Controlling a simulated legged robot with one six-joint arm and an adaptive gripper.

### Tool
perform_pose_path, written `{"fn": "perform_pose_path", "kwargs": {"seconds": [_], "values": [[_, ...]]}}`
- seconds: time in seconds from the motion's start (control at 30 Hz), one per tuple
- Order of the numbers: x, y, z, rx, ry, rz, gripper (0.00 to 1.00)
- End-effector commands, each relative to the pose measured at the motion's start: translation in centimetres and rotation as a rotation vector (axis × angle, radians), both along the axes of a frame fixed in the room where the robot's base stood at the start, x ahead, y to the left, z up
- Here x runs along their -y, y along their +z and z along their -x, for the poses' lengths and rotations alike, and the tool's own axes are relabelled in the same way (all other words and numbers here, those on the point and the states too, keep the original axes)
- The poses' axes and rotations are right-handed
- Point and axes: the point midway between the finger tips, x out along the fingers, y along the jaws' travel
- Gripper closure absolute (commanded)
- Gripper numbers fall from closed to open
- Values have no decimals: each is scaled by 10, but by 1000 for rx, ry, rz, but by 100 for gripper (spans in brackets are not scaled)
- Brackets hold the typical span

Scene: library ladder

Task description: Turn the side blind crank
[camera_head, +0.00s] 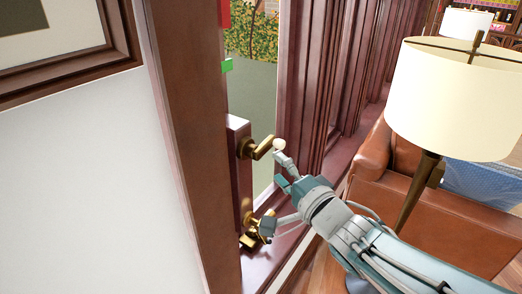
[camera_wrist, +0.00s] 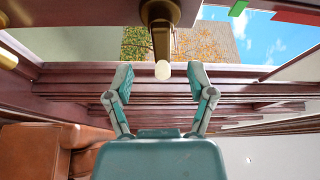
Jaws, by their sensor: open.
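A brass crank (camera_head: 258,149) with a cream knob (camera_head: 279,144) sticks out from a dark wooden block on the window frame. A second brass fitting (camera_head: 254,232) is lower on the same block, partly hidden by a finger. My gripper (camera_head: 277,194) is open and empty, with one finger just below the cream knob and the other by the lower fitting. In the wrist view, a brass crank (camera_wrist: 160,30) hangs from the top with its cream knob (camera_wrist: 163,70) between the spread fingertips of my gripper (camera_wrist: 160,76). Neither finger visibly grips it; depth is hard to judge.
A green block (camera_head: 228,65) and a red block (camera_head: 224,14) are on the frame above. A lamp with a cream shade (camera_head: 452,95) and a brown leather sofa (camera_head: 440,225) stand to the right, near my arm. A white wall (camera_head: 85,190) is on the left.

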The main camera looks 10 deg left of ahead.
Motion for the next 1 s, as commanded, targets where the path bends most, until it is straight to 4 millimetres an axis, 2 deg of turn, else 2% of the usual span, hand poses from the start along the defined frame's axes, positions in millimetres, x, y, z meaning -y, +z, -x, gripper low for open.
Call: {"fn": "perform_pose_path", "kwargs": {"seconds": [0.2, 0.4, 0.77, 0.8, 0.87, 0.9, 0.93, 1.0], "values": [[-29, 1, -28, 0, 2, 2, 30], [-45, 3, -45, 1, 0, 1, 30], [-49, 3, -49, 1, -2, 0, 30], [-49, 3, -49, 2, -2, 1, 48], [-49, 3, -49, 2, -2, 1, 74], [-49, 3, -49, 2, -2, 1, 92], [-49, 3, -49, 2, -2, 1, 100], [-49, 3, -49, 1, -1, 2, 100]]}}
